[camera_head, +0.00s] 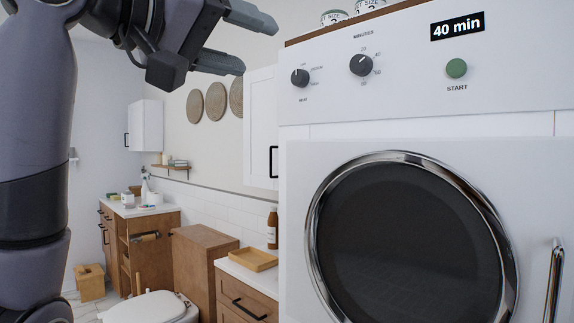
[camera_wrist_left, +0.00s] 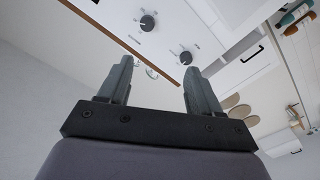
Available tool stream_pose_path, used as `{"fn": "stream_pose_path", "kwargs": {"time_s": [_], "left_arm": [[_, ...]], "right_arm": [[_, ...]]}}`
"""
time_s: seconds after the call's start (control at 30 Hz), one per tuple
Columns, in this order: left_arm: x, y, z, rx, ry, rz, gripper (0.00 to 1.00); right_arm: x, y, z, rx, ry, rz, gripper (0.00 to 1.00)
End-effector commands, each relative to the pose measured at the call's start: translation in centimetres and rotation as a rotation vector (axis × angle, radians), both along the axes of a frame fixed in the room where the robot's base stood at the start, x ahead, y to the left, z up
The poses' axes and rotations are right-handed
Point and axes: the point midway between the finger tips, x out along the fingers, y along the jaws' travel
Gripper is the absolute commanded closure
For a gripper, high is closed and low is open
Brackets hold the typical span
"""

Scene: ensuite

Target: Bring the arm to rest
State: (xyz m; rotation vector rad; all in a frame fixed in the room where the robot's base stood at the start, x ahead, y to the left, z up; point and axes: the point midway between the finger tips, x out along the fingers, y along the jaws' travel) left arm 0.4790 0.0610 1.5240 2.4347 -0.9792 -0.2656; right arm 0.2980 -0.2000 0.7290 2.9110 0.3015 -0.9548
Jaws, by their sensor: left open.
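My left arm comes in from the left edge of the head view and rises high. My left gripper (camera_head: 246,40) is at the top, left of the white machine's control panel. Its two fingers are apart with nothing between them. In the left wrist view the open gripper (camera_wrist_left: 158,85) also shows empty, with the panel's knobs beyond the fingers. The white machine (camera_head: 300,135) has two dark knobs, a green start button (camera_head: 457,68) and a "40 min" display (camera_head: 457,27). Its round glass door (camera_head: 410,240) looks closed. My right gripper is not in view.
Two tins (camera_head: 334,17) stand on top of the machine. A white wall cabinet (camera_head: 261,130) hangs beside it. Below are a wooden tray (camera_head: 253,259) and a brown bottle (camera_head: 272,228) on a counter. A toilet (camera_head: 150,307) and wooden cabinets stand farther left.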

Motion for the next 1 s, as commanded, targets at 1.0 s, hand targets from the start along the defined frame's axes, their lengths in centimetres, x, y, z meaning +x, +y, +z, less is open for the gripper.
{"fn": "stream_pose_path", "kwargs": {"time_s": [1.0], "left_arm": [[12.7, 9.0, -49.7, 0.168, 0.219, 0.376, 0.36]], "right_arm": [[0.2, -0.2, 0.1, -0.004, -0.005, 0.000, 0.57]]}}
